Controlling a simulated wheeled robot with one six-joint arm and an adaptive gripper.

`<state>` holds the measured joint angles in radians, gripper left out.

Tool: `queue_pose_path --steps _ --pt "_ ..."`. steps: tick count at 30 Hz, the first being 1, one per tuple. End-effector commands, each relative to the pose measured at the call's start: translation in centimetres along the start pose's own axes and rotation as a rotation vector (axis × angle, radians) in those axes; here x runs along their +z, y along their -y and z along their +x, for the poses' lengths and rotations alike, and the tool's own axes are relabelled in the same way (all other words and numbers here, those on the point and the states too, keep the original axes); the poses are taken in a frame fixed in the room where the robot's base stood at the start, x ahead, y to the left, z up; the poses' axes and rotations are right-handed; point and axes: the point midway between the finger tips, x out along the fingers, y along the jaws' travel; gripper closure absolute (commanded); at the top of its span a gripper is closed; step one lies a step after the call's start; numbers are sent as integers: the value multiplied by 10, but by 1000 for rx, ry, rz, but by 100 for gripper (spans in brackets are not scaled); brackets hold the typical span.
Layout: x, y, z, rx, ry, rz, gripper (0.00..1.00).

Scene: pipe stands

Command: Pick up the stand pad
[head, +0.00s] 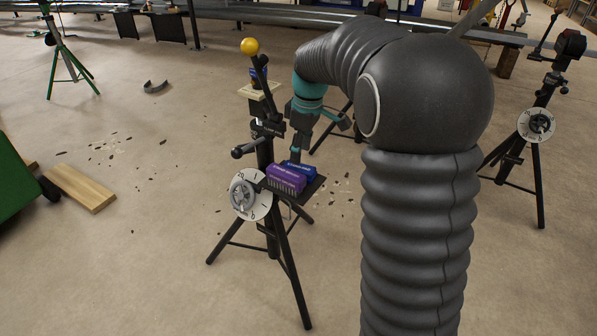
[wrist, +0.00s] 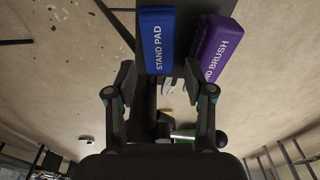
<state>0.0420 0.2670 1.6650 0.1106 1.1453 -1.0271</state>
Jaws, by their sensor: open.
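The stand pad is a blue block (head: 299,170) with white lettering, lying on a small dark shelf (head: 312,188) on the side of a black tripod stand. In the wrist view the stand pad (wrist: 157,42) reads "STAND PAD" and sits ahead of my gripper (wrist: 158,80). My gripper's two fingers are apart, with nothing between them; the near end of the pad lies roughly in line with the gap. In the head view my gripper (head: 297,152) is just above and behind the pad, and its tips are partly hidden. I cannot tell whether it touches the pad.
A purple block (head: 286,178), the stand brush (wrist: 215,48), lies right beside the pad on the same shelf. Another tripod (head: 538,125) stands at right. Wood planks (head: 80,188) lie at left.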

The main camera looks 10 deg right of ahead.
Motion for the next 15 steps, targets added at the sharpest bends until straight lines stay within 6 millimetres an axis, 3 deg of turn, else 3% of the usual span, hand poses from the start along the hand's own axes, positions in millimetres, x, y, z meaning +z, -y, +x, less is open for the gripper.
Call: queue_pose_path --steps 5,15 --pt "0 0 10 0 0 0 47" --pt "2 -2 52 -1 1 0 47"
